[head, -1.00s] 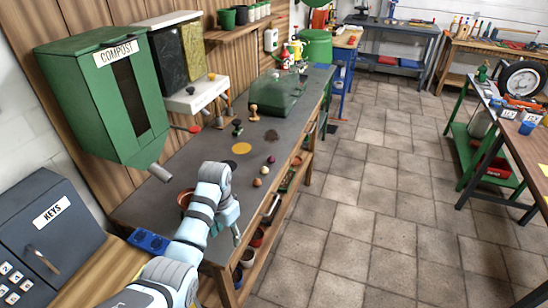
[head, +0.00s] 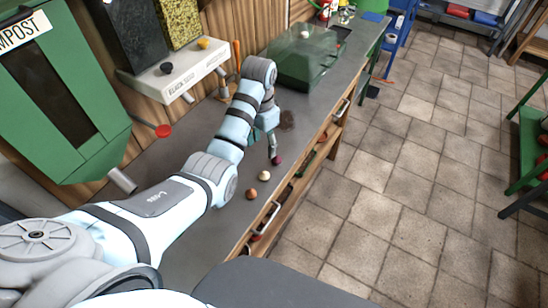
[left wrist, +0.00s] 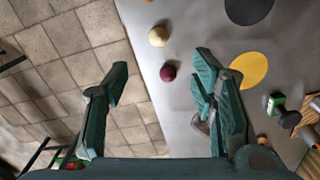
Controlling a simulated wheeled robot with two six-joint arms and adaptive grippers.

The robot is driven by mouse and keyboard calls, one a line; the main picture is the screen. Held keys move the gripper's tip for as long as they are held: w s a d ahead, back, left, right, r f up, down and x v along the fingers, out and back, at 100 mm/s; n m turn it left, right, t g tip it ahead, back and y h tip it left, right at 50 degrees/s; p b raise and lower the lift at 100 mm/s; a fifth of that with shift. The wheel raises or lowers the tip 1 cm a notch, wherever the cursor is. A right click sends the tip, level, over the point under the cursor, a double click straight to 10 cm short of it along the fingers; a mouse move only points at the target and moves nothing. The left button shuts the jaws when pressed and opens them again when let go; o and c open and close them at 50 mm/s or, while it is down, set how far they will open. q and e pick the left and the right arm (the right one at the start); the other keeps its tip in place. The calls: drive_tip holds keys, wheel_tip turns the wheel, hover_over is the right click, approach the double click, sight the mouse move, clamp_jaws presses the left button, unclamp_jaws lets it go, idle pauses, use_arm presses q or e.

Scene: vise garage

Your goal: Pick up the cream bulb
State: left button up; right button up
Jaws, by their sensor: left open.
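The cream bulb (head: 264,175) lies on the grey bench top near its front edge. It sits between a brown-orange bulb (head: 251,194) and a dark purple bulb (head: 277,160). My left gripper (head: 272,148) points down over the bench, close to the purple bulb and beyond the cream one. In the left wrist view the cream bulb (left wrist: 158,36) is ahead of the open, empty fingers (left wrist: 160,72), and the purple bulb (left wrist: 168,73) shows between the fingertips. My right gripper is not seen.
A green clear-sided case (head: 303,62) stands farther along the bench. A white shelf with dispensers (head: 180,72) and a green compost bin (head: 60,100) hang at the back left. A yellow disc (left wrist: 248,70) lies on the bench.

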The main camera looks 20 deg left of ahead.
use_arm(q)
wheel_tip(320, 180, down, 3)
drive_tip(key=b, duration=0.3)
hover_over(265, 172)
drive_tip(key=s, duration=0.1)
wheel_tip(265, 172, down, 4)
drive_tip(key=shift+s+a+f, duration=0.1)
drive_tip(key=shift+a+f, duration=0.05)
drive_tip(key=shift+f, duration=0.1)
drive_tip(key=f, duration=0.2)
drive_tip(key=w+f+b, duration=0.1)
drive_tip(key=f, duration=0.1)
drive_tip(key=f+b, duration=0.1)
drive_tip(key=f, duration=0.1)
drive_tip(key=shift+w+f, duration=0.25)
drive_tip(key=shift+w, duration=0.05)
drive_tip(key=shift+s+r, duration=0.1)
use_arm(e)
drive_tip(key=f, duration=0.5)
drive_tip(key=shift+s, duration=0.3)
use_arm(q)
drive_tip(key=c, duration=1)
